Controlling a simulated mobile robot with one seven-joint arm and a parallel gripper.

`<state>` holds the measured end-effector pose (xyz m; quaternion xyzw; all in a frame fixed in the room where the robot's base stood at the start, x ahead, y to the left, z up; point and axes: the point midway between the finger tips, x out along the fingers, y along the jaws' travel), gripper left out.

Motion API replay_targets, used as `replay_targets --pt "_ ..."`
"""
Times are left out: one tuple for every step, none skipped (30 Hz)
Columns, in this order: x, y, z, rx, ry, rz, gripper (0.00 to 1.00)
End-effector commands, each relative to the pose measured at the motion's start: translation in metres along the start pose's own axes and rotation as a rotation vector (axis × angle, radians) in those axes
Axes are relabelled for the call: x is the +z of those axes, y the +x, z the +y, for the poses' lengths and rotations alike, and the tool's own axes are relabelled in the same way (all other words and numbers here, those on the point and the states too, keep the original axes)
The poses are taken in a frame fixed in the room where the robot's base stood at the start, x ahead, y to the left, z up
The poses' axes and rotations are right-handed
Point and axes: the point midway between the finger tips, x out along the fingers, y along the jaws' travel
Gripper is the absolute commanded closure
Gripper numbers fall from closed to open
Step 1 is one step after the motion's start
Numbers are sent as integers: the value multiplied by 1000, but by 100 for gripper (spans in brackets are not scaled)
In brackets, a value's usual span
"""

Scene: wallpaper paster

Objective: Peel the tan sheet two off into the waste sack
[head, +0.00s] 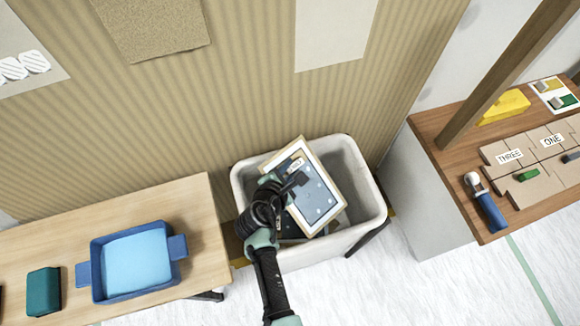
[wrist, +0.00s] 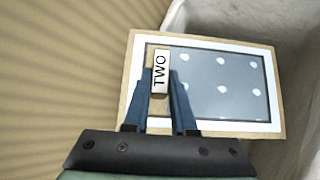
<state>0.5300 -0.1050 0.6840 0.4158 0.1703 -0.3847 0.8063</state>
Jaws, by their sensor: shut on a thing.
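The sheet marked TWO (head: 312,196) has a tan edge, a white border and a dark blue-grey middle with pale dots. It is tilted over the mouth of the white waste sack (head: 362,180) in the head view. My gripper (head: 296,181) is shut on the sheet near its label. In the wrist view my gripper's fingers (wrist: 162,92) lie on either side of the TWO label, and the sheet (wrist: 230,125) spreads to the right. Part of the sack's wall (wrist: 292,30) shows behind it. Other dark material lies in the sack, partly hidden under the sheet.
A wooden table (head: 195,215) at left holds a blue tray (head: 95,270) and a teal block (head: 43,291). A bench (head: 455,165) at right holds tan pieces labelled THREE and ONE, a blue-handled tool (head: 488,208) and a wooden post (head: 505,75). The striped wall stands behind.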

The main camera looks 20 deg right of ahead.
Motion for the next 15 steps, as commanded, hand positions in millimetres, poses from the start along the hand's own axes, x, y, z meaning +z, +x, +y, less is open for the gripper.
replay_targets --pt "-1 1 0 1 0 0 100" --pt "-1 1 0 1 0 -1 100" --pt "-1 1 -1 1 0 -1 100" --pt "-1 1 -1 1 0 -1 100" --pt "-1 1 0 1 0 -1 100" --pt "-1 1 0 1 0 -1 100" --pt "-1 1 0 1 0 -1 100" --pt "-1 1 0 1 0 -1 100" --pt "-1 1 0 1 0 0 100" --pt "-1 1 0 1 0 -1 74" --pt "-1 1 0 1 0 0 69" --pt "-1 1 0 1 0 0 61" --pt "-1 1 0 1 0 0 56" --pt "-1 1 0 1 0 0 51" --pt "-1 1 0 1 0 0 43"
